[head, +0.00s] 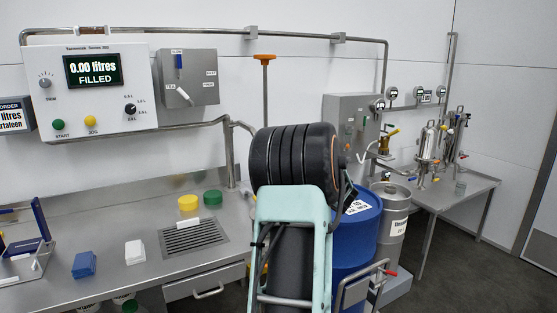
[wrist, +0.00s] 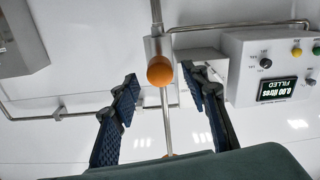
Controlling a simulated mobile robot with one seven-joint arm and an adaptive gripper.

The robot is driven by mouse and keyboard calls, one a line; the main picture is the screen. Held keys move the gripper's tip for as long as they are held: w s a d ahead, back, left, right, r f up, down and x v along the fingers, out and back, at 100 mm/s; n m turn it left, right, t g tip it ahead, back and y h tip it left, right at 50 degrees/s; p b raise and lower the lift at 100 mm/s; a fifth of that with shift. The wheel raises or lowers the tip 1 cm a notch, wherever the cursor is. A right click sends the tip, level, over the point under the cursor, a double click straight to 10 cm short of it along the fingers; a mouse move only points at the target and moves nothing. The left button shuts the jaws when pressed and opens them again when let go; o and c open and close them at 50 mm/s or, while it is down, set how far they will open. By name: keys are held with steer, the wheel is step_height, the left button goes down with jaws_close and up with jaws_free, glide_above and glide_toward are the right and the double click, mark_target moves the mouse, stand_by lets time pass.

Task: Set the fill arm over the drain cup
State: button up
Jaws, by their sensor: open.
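My gripper (wrist: 159,76) is open in the wrist view, which looks upside down. An orange knob (wrist: 160,70) on a thin rod shows between its two fingertips, with no visible contact. In the head view an orange-topped rod (head: 264,58) stands behind my arm, which hides its lower part and my fingers. A bent steel pipe (head: 229,150) rises from the bench beside it and runs left under the filler panel; I cannot tell whether it is the fill arm. A drain grate (head: 194,237) lies in the bench. I cannot make out the drain cup.
The filler panel (head: 100,88) reads 0.00 litres, filled. Yellow (head: 188,203) and green (head: 212,198) lids, a blue block (head: 84,264) and a white block (head: 134,251) sit on the bench. A blue drum (head: 362,225) and steel keg (head: 393,212) stand right of my arm.

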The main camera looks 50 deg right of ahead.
steer(key=v, duration=0.9)
steer(key=shift+s, duration=0.3)
